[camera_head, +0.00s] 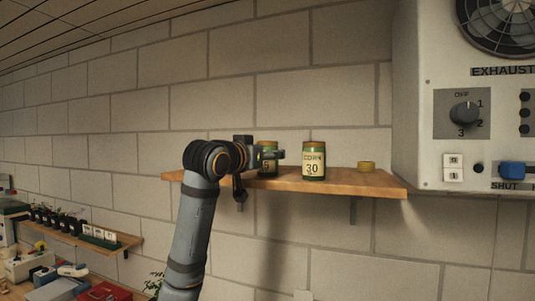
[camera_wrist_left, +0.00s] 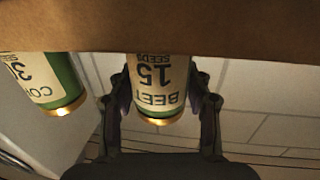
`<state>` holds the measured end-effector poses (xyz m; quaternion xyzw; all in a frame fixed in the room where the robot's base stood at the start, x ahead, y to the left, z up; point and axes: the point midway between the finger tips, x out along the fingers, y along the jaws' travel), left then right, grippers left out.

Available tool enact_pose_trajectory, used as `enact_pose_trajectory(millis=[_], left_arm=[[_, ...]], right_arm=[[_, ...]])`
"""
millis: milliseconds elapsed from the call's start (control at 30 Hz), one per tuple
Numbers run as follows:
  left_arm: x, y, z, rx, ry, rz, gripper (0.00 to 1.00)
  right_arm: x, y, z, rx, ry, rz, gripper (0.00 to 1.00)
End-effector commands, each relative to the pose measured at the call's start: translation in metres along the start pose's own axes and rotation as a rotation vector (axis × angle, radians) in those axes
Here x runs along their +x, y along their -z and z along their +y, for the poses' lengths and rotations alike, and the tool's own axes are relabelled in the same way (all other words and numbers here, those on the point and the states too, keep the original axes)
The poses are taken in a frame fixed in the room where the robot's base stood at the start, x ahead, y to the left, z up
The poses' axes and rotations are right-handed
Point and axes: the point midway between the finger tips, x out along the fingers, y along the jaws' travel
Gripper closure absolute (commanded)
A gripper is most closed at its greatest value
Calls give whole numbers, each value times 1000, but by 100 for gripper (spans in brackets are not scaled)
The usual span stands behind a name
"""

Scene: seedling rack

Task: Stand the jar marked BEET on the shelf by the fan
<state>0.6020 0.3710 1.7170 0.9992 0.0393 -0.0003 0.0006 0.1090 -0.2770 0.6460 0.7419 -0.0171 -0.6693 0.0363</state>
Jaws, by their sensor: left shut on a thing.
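The green BEET jar with a cream label and gold lid shows upside down in the left wrist view (camera_wrist_left: 160,80), marked BEET 15 SEEDS. In the head view the jar (camera_head: 267,169) is partly hidden by my left gripper (camera_head: 271,155). My left gripper (camera_wrist_left: 163,100) is shut on it, one finger on each side. The jar is upright over the wooden shelf (camera_head: 340,183), left of the CORN jar; whether its base touches the board is hard to tell. The exhaust fan (camera_head: 500,22) is on a white panel at the right. My right gripper is out of view.
The CORN 30 jar (camera_head: 313,162) stands close on the right of the BEET jar. A lower shelf (camera_head: 90,238) with small pots and labels is at the left.

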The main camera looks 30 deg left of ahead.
Motion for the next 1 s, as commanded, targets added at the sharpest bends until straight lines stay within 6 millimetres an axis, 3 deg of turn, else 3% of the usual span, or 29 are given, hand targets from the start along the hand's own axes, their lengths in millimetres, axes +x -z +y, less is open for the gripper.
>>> enact_pose_trajectory(millis=[167, 200, 333, 700, 733, 1000], left_arm=[[0, -5, 0, 0, 0, 1, 85], [0, -4, 0, 0, 0, 0, 47], [0, -4, 0, 0, 0, 0, 29], [0, 4, 0, 0, -1, 1, 28], [-4, 0, 0, 1, 0, 2, 28], [-67, -6, 0, 1, 1, 7, 28]], right_arm=[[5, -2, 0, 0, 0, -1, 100], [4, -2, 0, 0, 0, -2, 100], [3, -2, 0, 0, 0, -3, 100], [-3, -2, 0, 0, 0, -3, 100], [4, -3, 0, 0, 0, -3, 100], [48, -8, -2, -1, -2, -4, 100]])
